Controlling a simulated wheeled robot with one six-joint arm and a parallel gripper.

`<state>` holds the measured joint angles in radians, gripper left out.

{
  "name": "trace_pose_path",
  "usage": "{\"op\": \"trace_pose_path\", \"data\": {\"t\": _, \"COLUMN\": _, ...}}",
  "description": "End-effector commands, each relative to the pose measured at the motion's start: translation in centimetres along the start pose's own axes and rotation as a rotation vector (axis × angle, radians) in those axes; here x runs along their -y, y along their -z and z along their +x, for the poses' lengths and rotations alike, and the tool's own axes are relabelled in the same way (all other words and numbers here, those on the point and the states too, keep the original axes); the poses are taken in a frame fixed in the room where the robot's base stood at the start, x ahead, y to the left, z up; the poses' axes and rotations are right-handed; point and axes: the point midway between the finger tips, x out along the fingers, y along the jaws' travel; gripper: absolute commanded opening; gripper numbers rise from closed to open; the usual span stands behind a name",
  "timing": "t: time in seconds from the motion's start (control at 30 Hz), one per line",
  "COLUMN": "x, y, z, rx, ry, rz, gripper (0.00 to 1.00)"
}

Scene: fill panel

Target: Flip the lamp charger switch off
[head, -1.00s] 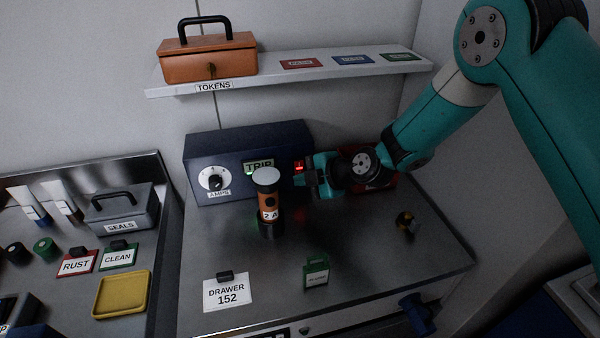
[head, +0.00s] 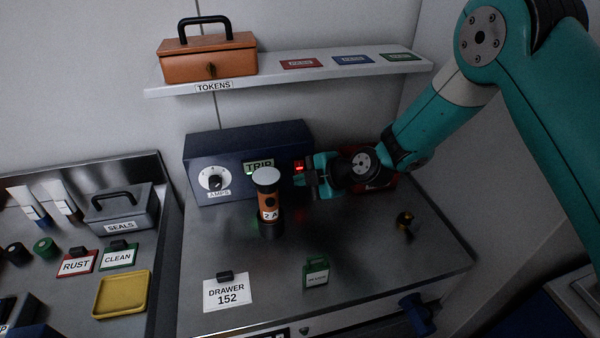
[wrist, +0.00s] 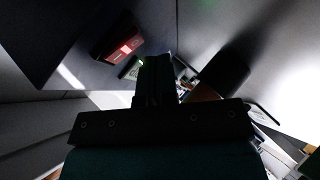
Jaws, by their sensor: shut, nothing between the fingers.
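The charger is a dark blue box (head: 225,150) at the back of the metal bench, with a white AMPS dial (head: 213,179) and a TRIP label (head: 259,166). A red-lit switch (head: 299,166) is at the right of its front face; in the wrist view the lit switch (wrist: 126,48) is up and left of my fingers. The orange and black lamp (head: 268,200) stands upright in front of the box. My gripper (head: 305,181) is shut and empty, close below the switch; it also shows in the wrist view (wrist: 155,65). I cannot tell whether it touches the box.
A shelf (head: 300,69) above holds an orange toolbox (head: 208,55) and several coloured tags. A DRAWER 152 card (head: 226,295), a green tag (head: 316,272) and a small dark and yellow object (head: 405,220) are on the bench.

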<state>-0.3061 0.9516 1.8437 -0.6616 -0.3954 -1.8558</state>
Motion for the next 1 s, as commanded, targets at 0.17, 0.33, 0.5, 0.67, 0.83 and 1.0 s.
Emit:
{"op": "trace_pose_path", "data": {"t": 0.17, "x": 0.00, "y": -0.01, "z": 0.01, "rx": 0.000, "ry": 0.000, "rz": 0.000, "gripper": 0.00}}
{"op": "trace_pose_path", "data": {"t": 0.33, "x": -0.03, "y": -0.19, "z": 0.27, "rx": 0.000, "ry": -0.001, "rz": 0.000, "gripper": 0.00}}
{"op": "trace_pose_path", "data": {"t": 0.5, "x": -0.26, "y": -0.46, "z": 0.63, "rx": 0.000, "ry": -0.001, "rz": -0.002, "gripper": 0.00}}
{"op": "trace_pose_path", "data": {"t": 0.67, "x": -0.44, "y": -0.44, "z": 0.60, "rx": 0.000, "ry": 0.000, "rz": 0.000, "gripper": 0.00}}
{"op": "trace_pose_path", "data": {"t": 0.83, "x": -0.45, "y": -0.42, "z": 0.59, "rx": 0.000, "ry": 0.000, "rz": 0.000, "gripper": 0.00}}
{"op": "trace_pose_path", "data": {"t": 1.0, "x": -0.46, "y": -0.48, "z": 0.66, "rx": 0.000, "ry": 0.000, "rz": 0.000, "gripper": 0.00}}
